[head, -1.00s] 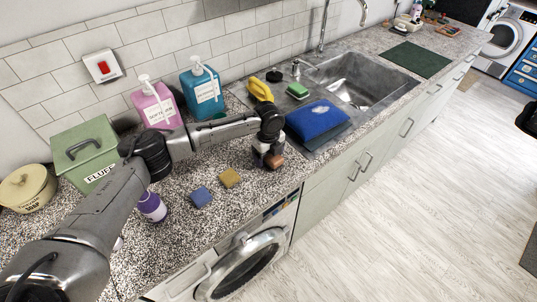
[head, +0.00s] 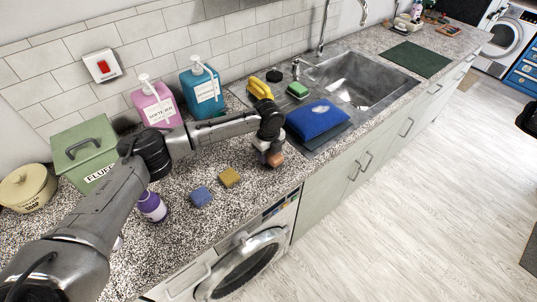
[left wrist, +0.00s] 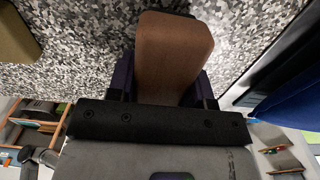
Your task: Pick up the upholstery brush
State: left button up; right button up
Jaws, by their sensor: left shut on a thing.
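The upholstery brush, with a brown wooden-looking back, shows large in the left wrist view (left wrist: 172,48) and as a small brown end in the head view (head: 276,159). My left gripper (head: 269,149) is shut on it, with one finger on each side of it in the left wrist view. The gripper is over the speckled worktop near its front edge, just left of the sink. The brush's bristles are hidden, and any gap beneath it is hard to judge. My right gripper is not in view.
A yellow sponge (head: 229,177) and a blue sponge (head: 201,197) lie left of the gripper. A blue cloth bundle (head: 317,118) lies close to its right, by the sink (head: 365,78). A yellow bottle (head: 259,88) stands behind. A purple bottle (head: 152,207) is near my forearm.

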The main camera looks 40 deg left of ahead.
pick_arm(q)
jog(key=r, duration=0.1)
jog(key=d+r, duration=0.1)
jog(key=r+b, duration=0.1)
jog(key=r, duration=0.1)
jog(key=shift+w+d+r, duration=0.1)
jog(key=shift+d, duration=0.15)
jog(key=d+r+b, duration=0.1)
jog(key=d+r, duration=0.5)
jog(key=d, duration=0.4)
jog(key=shift+w+r, duration=0.15)
jog(key=shift+w, duration=0.2)
jog(key=o, duration=0.3)
jog(key=shift+d, duration=0.1)
jog(key=shift+c, duration=1)
